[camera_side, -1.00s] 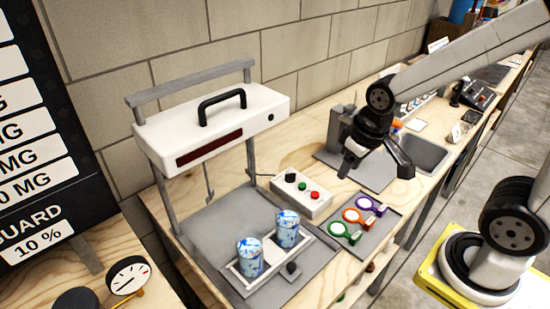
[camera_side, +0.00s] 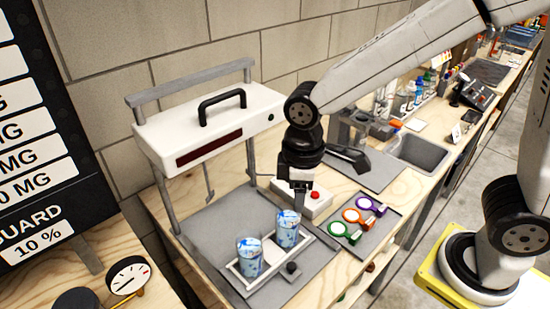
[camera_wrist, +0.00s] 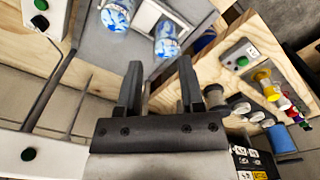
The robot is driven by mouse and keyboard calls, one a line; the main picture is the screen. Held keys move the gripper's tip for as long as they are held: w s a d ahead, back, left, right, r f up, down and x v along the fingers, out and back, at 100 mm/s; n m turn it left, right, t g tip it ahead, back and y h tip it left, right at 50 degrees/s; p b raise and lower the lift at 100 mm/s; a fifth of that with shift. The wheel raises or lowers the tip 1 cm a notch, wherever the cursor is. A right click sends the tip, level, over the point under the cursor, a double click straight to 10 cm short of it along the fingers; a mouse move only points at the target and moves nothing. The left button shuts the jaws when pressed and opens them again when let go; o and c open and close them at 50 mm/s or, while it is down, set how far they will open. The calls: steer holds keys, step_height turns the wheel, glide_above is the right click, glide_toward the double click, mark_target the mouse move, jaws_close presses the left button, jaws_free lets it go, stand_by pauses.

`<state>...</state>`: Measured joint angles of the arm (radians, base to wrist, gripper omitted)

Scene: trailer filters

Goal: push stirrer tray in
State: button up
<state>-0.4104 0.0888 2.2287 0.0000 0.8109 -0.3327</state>
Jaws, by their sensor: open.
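The stirrer tray (camera_side: 272,252) is a light shallow frame on the grey base plate (camera_side: 232,215), out in front of the stirrer. It holds two blue-and-white cups, a left one (camera_side: 249,258) and a right one (camera_side: 287,231), both upright. A dark knob (camera_side: 291,268) is at its front side. The stirrer head (camera_side: 212,130) is white with a black handle, on grey posts, and a thin rod hangs below it. My gripper (camera_side: 298,205) points down just behind the right cup. In the wrist view my gripper (camera_wrist: 160,76) is open and empty, with the cups beyond its fingers. Contact cannot be told.
A control box (camera_side: 316,198) with a red button stands close beside my gripper. A dark mat (camera_side: 362,232) with green, orange and purple ring-shaped items lies to the right. A sink (camera_side: 420,152) and bottles are farther back. A dial gauge (camera_side: 128,276) is at lower left.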

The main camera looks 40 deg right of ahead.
glide_above(292, 266)
step_height(292, 266, down, 16)
steer(key=shift+w+r, duration=0.1)
steer(key=shift+r, duration=0.1)
steer(key=shift+f, duration=0.15)
steer(key=shift+f, duration=3.75)
jaws_close()
